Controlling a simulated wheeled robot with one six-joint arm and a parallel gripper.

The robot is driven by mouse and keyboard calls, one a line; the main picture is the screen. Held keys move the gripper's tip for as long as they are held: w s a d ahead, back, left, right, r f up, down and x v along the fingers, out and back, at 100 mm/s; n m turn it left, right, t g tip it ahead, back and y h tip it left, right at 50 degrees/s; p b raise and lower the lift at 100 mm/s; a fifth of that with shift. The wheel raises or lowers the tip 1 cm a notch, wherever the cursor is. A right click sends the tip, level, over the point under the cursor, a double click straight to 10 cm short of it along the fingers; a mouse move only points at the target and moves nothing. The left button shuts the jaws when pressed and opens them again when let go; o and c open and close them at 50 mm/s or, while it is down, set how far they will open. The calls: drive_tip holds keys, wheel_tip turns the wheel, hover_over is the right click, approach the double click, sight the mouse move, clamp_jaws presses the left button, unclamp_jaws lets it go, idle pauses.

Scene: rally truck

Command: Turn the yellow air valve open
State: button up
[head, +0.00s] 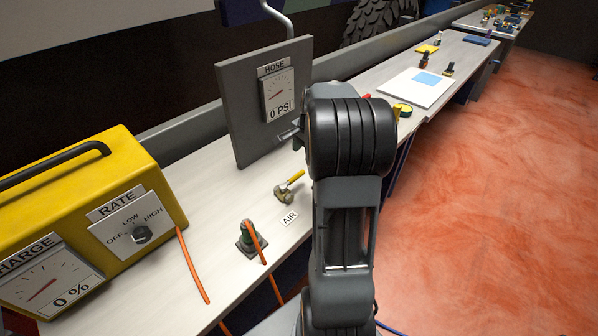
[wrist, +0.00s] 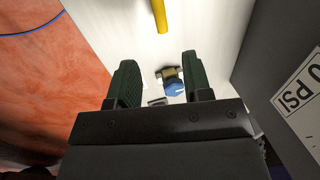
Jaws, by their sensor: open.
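The air valve has a brass body (head: 283,195) and a yellow lever handle (head: 292,182) angled up to the right, on the bench behind the AIR label (head: 289,218). In the wrist view the yellow handle (wrist: 160,15) shows beyond my fingertips at the top. The brass body (wrist: 169,74) with a blue round part shows between my fingers. My gripper (wrist: 158,58) is open and empty, pointing down over the bench, apart from the handle. In the head view my arm hides most of the gripper; only a bit shows beside the gauge panel.
A grey panel (head: 235,100) with a HOSE gauge (head: 277,95) at 0 PSI stands close behind the valve. A yellow charger (head: 125,180) is at left. A white board (head: 418,88) lies farther along the bench.

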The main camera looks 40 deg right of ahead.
sight(298, 174)
drive_tip(key=f, duration=0.3)
drive_tip(key=w+f, duration=0.1)
drive_tip(key=f, duration=0.3)
drive_tip(key=w+f+p, duration=0.1)
drive_tip(key=f, duration=0.3)
drive_tip(key=shift+w+a, duration=0.1)
drive_tip(key=shift+a, duration=0.2)
drive_tip(key=shift+c, duration=0.3)
clamp_jaws()
